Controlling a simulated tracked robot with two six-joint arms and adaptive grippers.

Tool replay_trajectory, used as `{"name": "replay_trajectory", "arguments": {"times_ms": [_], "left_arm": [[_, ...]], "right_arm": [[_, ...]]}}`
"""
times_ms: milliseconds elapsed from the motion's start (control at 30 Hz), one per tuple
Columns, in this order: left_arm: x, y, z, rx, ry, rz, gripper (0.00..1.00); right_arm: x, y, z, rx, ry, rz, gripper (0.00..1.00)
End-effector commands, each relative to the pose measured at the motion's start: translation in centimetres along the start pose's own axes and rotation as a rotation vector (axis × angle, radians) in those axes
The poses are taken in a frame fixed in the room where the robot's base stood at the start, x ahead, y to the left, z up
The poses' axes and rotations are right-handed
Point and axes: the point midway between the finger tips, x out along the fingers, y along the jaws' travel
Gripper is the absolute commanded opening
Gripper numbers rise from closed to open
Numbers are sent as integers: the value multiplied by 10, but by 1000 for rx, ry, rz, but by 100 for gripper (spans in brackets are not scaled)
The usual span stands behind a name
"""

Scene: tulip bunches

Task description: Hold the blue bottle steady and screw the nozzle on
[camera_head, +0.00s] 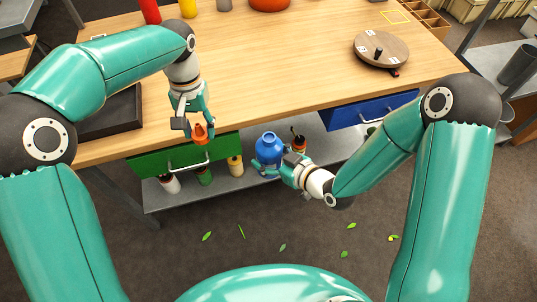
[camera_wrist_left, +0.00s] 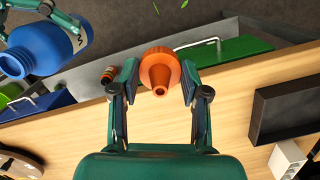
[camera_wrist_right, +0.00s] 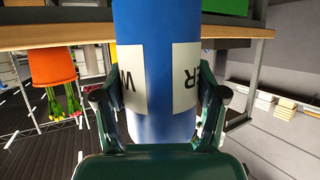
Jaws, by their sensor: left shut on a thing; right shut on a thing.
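The blue bottle (camera_head: 269,146) is in front of the table's edge in the head view, and my right gripper (camera_head: 278,166) is shut around its body. In the right wrist view the bottle (camera_wrist_right: 155,75) fills the space between the fingers, and its white label shows in part. My left gripper (camera_head: 199,122) is shut on the orange nozzle (camera_head: 201,134), left of the bottle and apart from it. In the left wrist view the nozzle (camera_wrist_left: 159,74) sits between the fingertips, with the bottle (camera_wrist_left: 42,46) off to the upper left.
The wooden table (camera_head: 270,75) is mostly clear, with a round turntable (camera_head: 381,48) at the right. A green drawer (camera_head: 180,154) and a blue drawer (camera_head: 370,109) are at the front. Small bottles stand on the shelf below. A dark tray (camera_head: 112,113) lies at the left.

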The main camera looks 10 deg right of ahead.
Motion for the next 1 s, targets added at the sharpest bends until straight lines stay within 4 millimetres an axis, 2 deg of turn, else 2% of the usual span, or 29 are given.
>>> {"name": "replay_trajectory", "arguments": {"times_ms": [33,200,400,500,700,1000], "left_arm": [[-13,19,-3,33,6,-3,29],[-47,77,-4,128,5,-15,29],[-69,134,1,228,2,-27,29],[-71,151,7,266,1,-31,29],[-74,165,13,296,1,-35,29],[-74,165,13,297,1,-35,29]], "right_arm": [[0,0,-1,-1,2,0,8],[0,0,-1,-1,2,0,8],[0,0,-1,-1,2,0,8],[0,0,-1,-1,2,0,8],[0,0,-1,-1,2,0,8],[0,0,-1,-1,2,0,8]]}}
